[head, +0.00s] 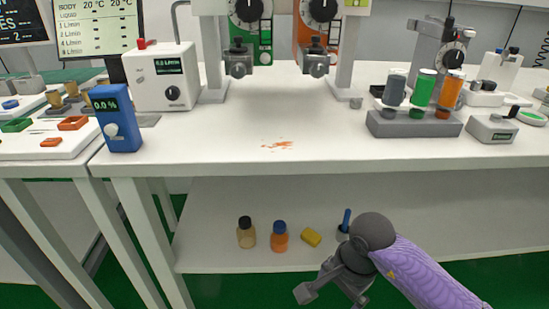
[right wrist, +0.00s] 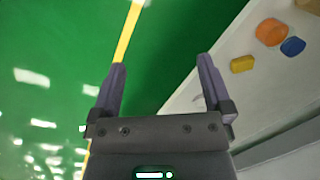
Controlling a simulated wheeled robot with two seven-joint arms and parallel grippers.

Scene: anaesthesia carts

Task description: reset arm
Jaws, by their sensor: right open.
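My right arm comes in from the lower right of the head view in a purple sleeve. My right gripper (head: 328,296) hangs in front of the lower shelf, below the worktop. In the right wrist view my right gripper (right wrist: 161,72) has its two fingers spread wide, with nothing between them but green floor. My left gripper and left arm are not in the head view.
The lower shelf (head: 215,255) holds a dark-capped bottle (head: 246,232), a blue-capped orange bottle (head: 280,237), a yellow block (head: 311,237) and a blue-handled item (head: 346,220). Above, the white worktop (head: 220,140) has an orange smear (head: 278,145) and a vial rack (head: 412,124).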

